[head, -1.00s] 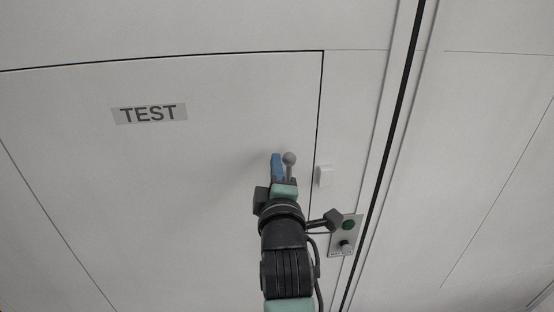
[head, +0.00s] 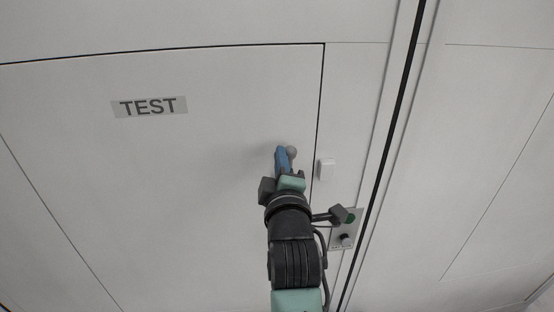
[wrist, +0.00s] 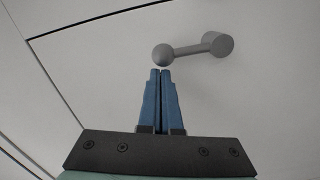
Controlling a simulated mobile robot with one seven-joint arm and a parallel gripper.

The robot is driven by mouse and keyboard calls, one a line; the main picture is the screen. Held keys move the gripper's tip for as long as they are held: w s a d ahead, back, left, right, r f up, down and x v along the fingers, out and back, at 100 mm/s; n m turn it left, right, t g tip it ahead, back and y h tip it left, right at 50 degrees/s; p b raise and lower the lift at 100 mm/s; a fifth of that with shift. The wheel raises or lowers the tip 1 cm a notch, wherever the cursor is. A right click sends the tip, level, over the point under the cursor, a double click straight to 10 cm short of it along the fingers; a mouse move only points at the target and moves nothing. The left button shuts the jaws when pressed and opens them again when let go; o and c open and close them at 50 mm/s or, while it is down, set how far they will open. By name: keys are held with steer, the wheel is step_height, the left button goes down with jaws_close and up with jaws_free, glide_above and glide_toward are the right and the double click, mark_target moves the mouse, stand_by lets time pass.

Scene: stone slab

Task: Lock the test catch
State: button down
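The test catch is a grey lever on the panel labelled TEST, near the panel's right edge. In the wrist view its ball knob (wrist: 163,55) is at the left end of a short arm, with the round pivot (wrist: 222,43) at the right. My gripper (wrist: 160,72) has its two blue fingers together, with nothing between them. Their tips appear just below the ball; I cannot tell if they touch it. In the head view the gripper (head: 282,152) partly covers the catch (head: 291,152). A small white block (head: 326,170) sits right of the panel's edge.
The TEST label (head: 149,106) is at the panel's upper left. A control plate (head: 344,241) with a green button and dark knob is at the lower right, partly behind my wrist. A dark vertical seam (head: 386,155) runs further right. The panel left of my gripper is clear.

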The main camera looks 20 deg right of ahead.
steer(key=shift+s+d+m, duration=0.1)
steer(key=shift+d+m, duration=0.15)
steer(key=shift+m, duration=0.05)
steer(key=shift+s+d+r+m+b, duration=0.1)
steer(key=shift+s+d+m+b, duration=0.15)
steer(key=shift+d+m, duration=0.4)
steer(key=shift+s+d+m+b, duration=0.1)
steer(key=shift+d+m+b, duration=0.15)
steer(key=shift+d+m, duration=0.35)
steer(key=s+d+f+m+y+b, duration=0.1)
steer(key=d+f+m+b, duration=0.4)
steer(key=m, duration=0.7)
steer(key=shift+s+d+f+b, duration=0.25)
steer(key=shift+s+d+b, duration=0.2)
steer(key=shift+d+b, duration=0.5)
steer(key=shift+a, duration=0.15)
